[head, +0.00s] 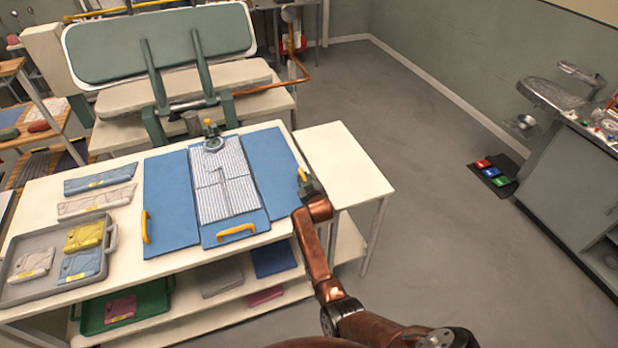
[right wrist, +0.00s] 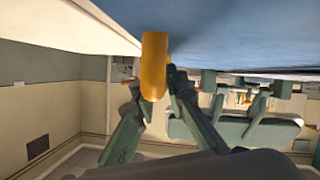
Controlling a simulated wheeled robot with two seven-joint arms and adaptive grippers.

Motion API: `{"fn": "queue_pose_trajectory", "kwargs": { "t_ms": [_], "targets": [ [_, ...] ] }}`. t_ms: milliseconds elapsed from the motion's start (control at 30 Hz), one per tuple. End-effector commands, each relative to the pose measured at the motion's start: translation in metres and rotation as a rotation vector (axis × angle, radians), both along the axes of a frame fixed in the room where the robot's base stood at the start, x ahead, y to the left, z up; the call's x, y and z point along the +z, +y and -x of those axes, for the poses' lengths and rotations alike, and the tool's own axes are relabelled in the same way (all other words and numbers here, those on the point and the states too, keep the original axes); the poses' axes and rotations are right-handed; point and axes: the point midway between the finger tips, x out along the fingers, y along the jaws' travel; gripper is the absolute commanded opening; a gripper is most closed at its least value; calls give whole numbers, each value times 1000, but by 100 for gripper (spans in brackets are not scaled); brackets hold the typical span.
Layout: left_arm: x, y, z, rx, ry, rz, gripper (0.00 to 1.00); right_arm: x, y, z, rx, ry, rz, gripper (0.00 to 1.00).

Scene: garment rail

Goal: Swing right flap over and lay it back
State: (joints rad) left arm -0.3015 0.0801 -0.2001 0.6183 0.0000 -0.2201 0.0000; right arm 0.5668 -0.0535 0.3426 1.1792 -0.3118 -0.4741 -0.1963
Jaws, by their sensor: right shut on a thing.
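A blue folding board lies on the white table. Its right flap (head: 268,160) is out to the right, flat or nearly flat. Its left flap (head: 172,195) lies flat with an orange handle (head: 146,227). A striped shirt (head: 222,185) with folded sides lies on the middle panel, collar at the far end. My right gripper (head: 306,182) is at the right flap's outer edge. In the right wrist view its fingers (right wrist: 158,90) are shut on the orange handle (right wrist: 154,62), under the blue flap (right wrist: 230,45). My left gripper is not in view.
A grey tray (head: 110,240) with folded garments stands at the left, beside more folded garments (head: 97,203). A bare tabletop (head: 345,165) lies right of the board. A padded press (head: 160,45) stands behind. Lower shelves hold a green tray (head: 95,316).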

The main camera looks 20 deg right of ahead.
Motion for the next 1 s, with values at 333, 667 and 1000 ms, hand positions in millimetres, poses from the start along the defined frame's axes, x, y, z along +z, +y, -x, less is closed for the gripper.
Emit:
{"fn": "queue_pose_trajectory", "kwargs": {
  "t_ms": [333,667,1000],
  "targets": [
    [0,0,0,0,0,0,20,-3,2,0,3,1,-1,0],
    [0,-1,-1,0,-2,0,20,-3,0,1,1,2,-1,29],
    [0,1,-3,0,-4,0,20,-2,0,2,-1,2,0,30]
  ]
}}
